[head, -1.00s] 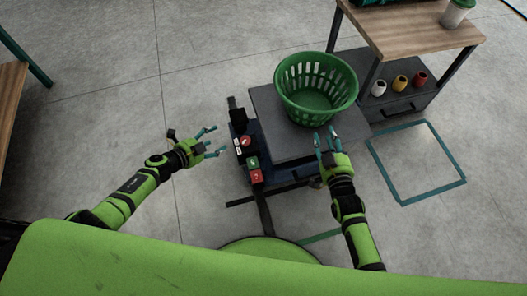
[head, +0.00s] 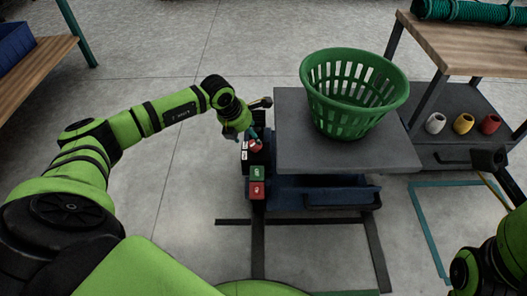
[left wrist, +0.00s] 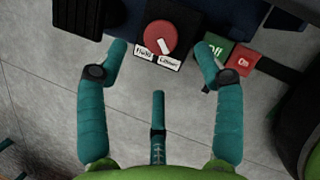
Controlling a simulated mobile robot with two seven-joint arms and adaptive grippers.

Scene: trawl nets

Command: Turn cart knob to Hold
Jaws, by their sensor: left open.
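The red round cart knob (left wrist: 160,36) sits on a dark block in the left wrist view, with a white mark on its lower edge. White labels "Hold" (left wrist: 144,55) and "Lower" (left wrist: 169,62) lie below it; the mark points down, near the gap and slightly on the Lower side. My open left gripper (left wrist: 161,50) has teal fingertips on either side of the knob, apart from it. In the head view the gripper (head: 252,134) is close above the knob (head: 256,146), partly covering it. My right gripper's fingers do not show.
A green Off button (head: 257,173) and a red On button (head: 257,190) sit beside the knob. The grey cart top (head: 300,150) holds a green basket (head: 350,95). A wooden-topped shelf (head: 470,45) stands right, with small white, yellow and red pots.

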